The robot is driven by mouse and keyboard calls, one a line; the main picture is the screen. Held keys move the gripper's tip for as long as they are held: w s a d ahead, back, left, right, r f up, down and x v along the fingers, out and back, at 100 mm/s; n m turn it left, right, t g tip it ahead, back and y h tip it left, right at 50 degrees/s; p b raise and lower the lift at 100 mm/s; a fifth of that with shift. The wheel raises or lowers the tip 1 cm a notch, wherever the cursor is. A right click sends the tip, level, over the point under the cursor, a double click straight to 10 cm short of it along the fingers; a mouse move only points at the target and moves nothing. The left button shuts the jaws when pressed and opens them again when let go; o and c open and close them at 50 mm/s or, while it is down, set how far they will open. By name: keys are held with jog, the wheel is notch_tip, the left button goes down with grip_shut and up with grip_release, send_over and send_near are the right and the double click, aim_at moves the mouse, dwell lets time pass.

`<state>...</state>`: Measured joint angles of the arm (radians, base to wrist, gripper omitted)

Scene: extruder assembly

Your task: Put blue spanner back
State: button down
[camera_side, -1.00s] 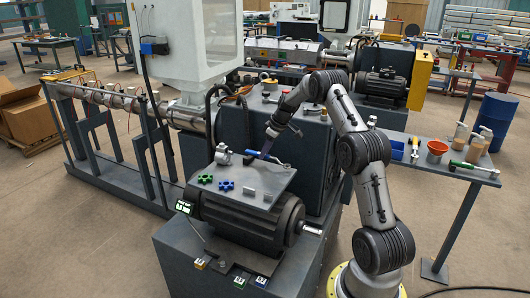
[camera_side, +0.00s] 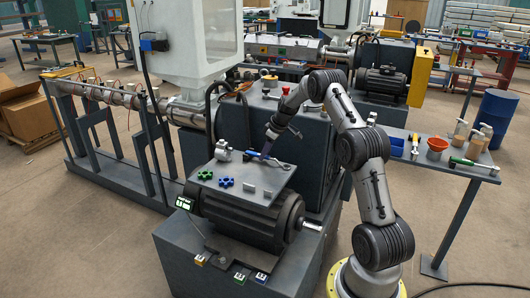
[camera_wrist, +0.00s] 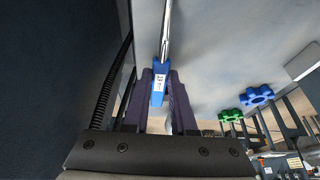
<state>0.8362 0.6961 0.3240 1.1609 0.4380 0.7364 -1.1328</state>
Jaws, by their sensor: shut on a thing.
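The blue spanner (camera_wrist: 159,86) has a blue handle with a white label and a bright metal shaft. In the wrist view its handle sits between the two fingers of my gripper (camera_wrist: 160,95), which is shut on it. The shaft points away from the gripper, along the grey plate, and its far end is out of the wrist view. In the side view my gripper (camera_side: 266,152) points down at the back right part of the grey plate (camera_side: 232,170). The spanner (camera_side: 272,161) shows small there, at or just above the plate; contact is unclear.
A green star knob (camera_side: 205,174) and a blue star knob (camera_side: 226,182) are at the plate's left and middle. Small grey blocks (camera_side: 249,187) stand near its front, and a grey fitting (camera_side: 222,152) at its back left.

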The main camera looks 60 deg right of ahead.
jog(key=c, duration=0.7)
grip_release()
jog(key=shift+o, duration=0.2)
jog(key=shift+r, duration=0.1)
